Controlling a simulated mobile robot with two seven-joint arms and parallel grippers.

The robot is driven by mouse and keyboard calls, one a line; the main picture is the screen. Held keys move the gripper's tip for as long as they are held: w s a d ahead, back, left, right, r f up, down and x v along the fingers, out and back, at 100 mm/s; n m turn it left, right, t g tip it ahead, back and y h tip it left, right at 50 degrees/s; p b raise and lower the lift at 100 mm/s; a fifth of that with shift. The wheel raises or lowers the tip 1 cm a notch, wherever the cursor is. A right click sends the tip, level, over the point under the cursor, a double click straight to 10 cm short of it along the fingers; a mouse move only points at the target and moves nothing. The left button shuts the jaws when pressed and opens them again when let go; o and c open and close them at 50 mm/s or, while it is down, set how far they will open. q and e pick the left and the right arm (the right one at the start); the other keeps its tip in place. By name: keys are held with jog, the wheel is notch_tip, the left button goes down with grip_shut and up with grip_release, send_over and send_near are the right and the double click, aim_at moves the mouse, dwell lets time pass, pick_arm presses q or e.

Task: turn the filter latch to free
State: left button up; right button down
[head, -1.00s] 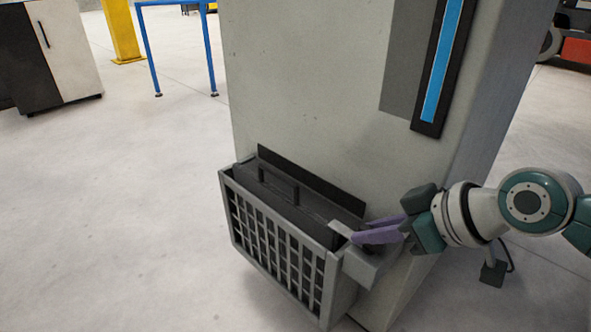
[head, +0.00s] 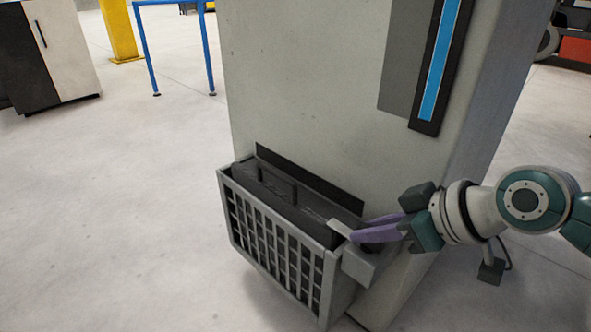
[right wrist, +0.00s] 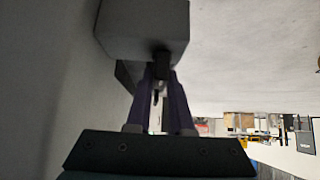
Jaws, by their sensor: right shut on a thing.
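The filter housing is a grey slatted basket (head: 280,245) on the lower front of a grey cabinet. A dark filter (head: 285,205) with a raised handle sits in it. A small grey block (head: 360,265) is at the basket's right end, with a light tab on top; it also shows at the top of the right wrist view (right wrist: 145,28). My right gripper (head: 356,234) reaches in from the right, its purple fingers at this block. In the right wrist view its fingers (right wrist: 160,80) are closed on a small dark latch (right wrist: 161,62) under the block. The latch is mostly hidden in the head view.
The grey cabinet (head: 300,90) stands behind the basket, with a blue strip (head: 440,65) on its front. A blue frame (head: 178,45), a yellow post (head: 120,30) and a black-and-white cabinet (head: 60,50) stand farther back left. The floor at left is clear.

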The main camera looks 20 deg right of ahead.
jog(key=shift+d+f+n+g+y+b, duration=0.15)
jog(key=shift+f+n+g+y+b, duration=0.25)
jog(key=shift+n+y+b, duration=1.05)
jog(key=shift+r+h+b, duration=0.25)
jog(key=shift+h+b, duration=0.2)
jog(key=shift+b, duration=0.55)
jog(key=shift+r+g, duration=0.15)
jog(key=shift+g, duration=0.15)
jog(key=c, duration=0.8)
grip_release()
jog(key=shift+s+r+p, duration=0.15)
jog(key=shift+r+p, duration=0.2)
jog(key=shift+p, duration=0.1)
jog(key=p+v, duration=0.5)
jog(key=v, duration=0.4)
